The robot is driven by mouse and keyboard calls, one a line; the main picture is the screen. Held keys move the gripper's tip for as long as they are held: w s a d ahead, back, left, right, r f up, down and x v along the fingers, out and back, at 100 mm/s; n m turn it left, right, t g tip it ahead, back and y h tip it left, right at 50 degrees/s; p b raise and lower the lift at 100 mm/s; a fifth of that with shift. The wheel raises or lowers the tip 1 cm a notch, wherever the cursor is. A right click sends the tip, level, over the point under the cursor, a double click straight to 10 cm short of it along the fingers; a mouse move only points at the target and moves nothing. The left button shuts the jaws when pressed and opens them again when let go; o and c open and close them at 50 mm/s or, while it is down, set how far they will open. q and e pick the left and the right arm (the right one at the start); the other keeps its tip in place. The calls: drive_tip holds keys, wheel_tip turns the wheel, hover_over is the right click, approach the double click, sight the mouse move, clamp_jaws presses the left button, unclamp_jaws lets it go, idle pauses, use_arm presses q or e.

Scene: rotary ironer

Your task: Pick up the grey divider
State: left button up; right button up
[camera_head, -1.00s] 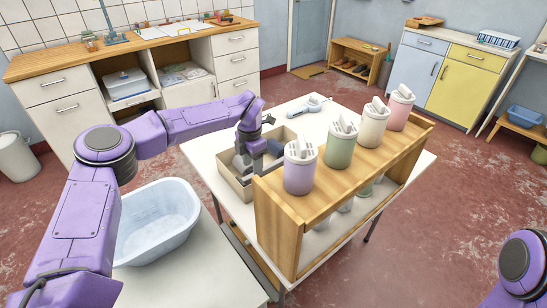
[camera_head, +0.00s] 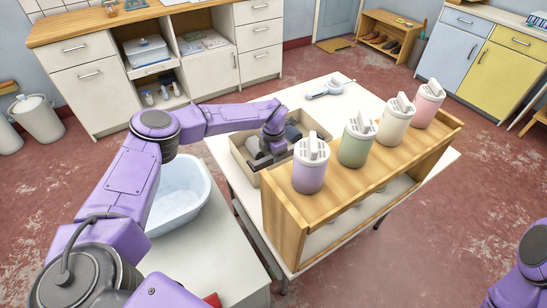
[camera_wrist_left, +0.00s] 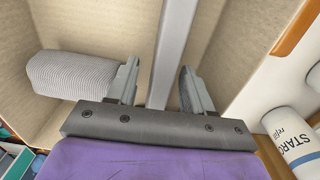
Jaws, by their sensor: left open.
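The grey divider (camera_wrist_left: 173,50) is a thin straight strip running down the middle of the left wrist view, inside a cardboard box (camera_wrist_left: 88,22). My left gripper (camera_wrist_left: 158,88) is open, with one finger on each side of the divider; I see no clear contact. In the head view, the gripper (camera_head: 267,158) reaches into the box (camera_head: 242,165) on the white table, and the divider cannot be made out there. A grey ribbed roll (camera_wrist_left: 80,75) lies in the box, left of the left finger. My right gripper is out of view.
A wooden shelf (camera_head: 285,232) with several lidded canisters, including a lilac one (camera_head: 309,172), stands right beside the box. A white bottle (camera_wrist_left: 292,135) shows near it. A light blue basin (camera_head: 180,195) is at the left. A grey-white tool (camera_head: 330,88) lies behind the box.

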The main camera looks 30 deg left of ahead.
use_arm(q)
drive_tip(key=shift+f, duration=0.25)
clamp_jaws()
